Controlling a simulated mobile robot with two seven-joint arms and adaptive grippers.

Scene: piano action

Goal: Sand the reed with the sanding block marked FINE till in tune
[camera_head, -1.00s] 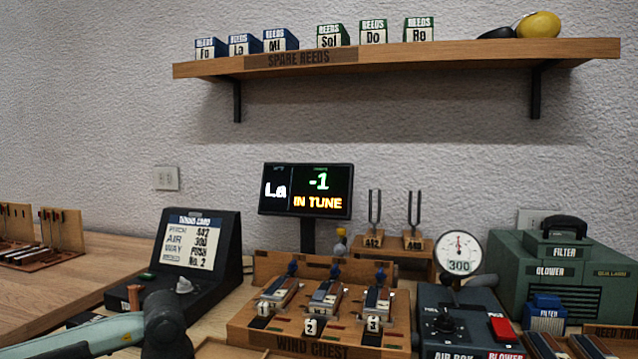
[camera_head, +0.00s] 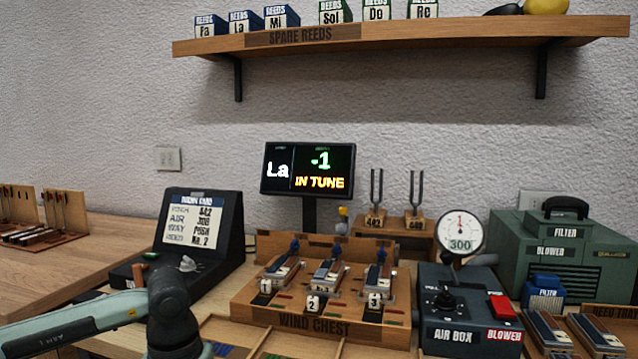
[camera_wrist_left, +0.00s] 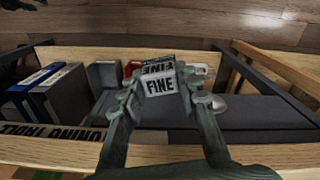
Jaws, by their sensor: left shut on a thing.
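In the left wrist view my left gripper (camera_wrist_left: 162,98) is shut on the sanding block (camera_wrist_left: 159,84) marked FINE, above a wooden tool tray (camera_wrist_left: 150,154). In the head view only my left arm shows at lower left; its gripper is out of frame. The reeds sit on the wind chest (camera_head: 315,320), in slots numbered 1, 2 and 3; the middle reed (camera_head: 328,273) is in slot 2. The tuner screen (camera_head: 308,169) reads La, -1, IN TUNE. The tuning card (camera_head: 191,222) shows 442, 300 and No. 2. My right gripper is not in view.
The air box (camera_head: 470,310) with a red blower button and a gauge (camera_head: 460,232) reading 300 stands right of the wind chest. The green blower (camera_head: 565,255) is behind it. Tuning forks (camera_head: 376,195) stand at the back. A shelf (camera_head: 420,34) of spare reeds hangs above.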

